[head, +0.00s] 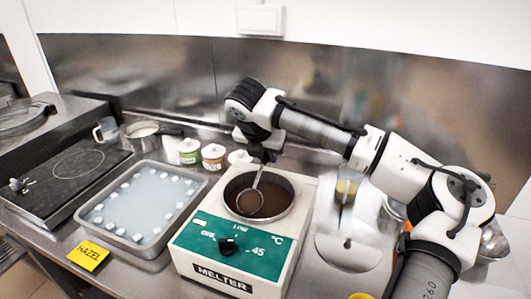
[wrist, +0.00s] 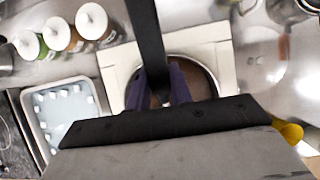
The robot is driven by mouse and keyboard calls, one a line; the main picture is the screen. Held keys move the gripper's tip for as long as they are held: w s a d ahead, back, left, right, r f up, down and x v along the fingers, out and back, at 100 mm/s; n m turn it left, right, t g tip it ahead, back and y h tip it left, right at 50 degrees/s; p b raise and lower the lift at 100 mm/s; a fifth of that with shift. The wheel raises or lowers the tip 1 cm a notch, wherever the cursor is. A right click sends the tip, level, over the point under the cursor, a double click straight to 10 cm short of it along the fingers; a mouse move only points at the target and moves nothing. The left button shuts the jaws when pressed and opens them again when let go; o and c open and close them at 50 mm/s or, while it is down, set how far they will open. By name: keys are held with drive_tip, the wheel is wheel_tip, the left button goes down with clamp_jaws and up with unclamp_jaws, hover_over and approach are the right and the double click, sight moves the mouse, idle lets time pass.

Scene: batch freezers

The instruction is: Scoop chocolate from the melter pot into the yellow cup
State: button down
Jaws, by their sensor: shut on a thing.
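My gripper (head: 262,152) is shut on the handle of a metal ladle (head: 250,201) above the melter pot. The ladle hangs tilted, with its round bowl inside the pot (head: 287,187) at the brown chocolate (head: 271,203). How deep the bowl sits is hard to tell. A yellow rounded thing, likely the yellow cup (wrist: 290,131), shows at the lower right of the wrist view. Only a yellow sliver (head: 360,296) shows at the head view's bottom edge.
Several lidded jars (head: 213,155) stand behind. A yellow HAZEL card (head: 88,256) lies in front of the tray. A saucepan (head: 150,135) sits behind it.

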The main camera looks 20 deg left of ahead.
drive_tip(key=shift+w+r+p, duration=0.15)
drive_tip(key=shift+r+p, duration=0.45)
drive_tip(key=shift+r, duration=0.25)
drive_tip(key=shift+w+r+p, duration=0.15)
drive_tip(key=shift+r+p, duration=0.4)
drive_tip(key=shift+r, duration=0.3)
drive_tip(key=w+g, duration=0.2)
drive_tip(key=shift+w+f+g, duration=0.15)
drive_tip(key=shift+f+g, duration=0.05)
drive_tip(key=shift+g, duration=0.2)
drive_tip(key=shift+w+g, duration=0.4)
drive_tip(key=shift+g, duration=0.2)
drive_tip(key=shift+d, duration=0.15)
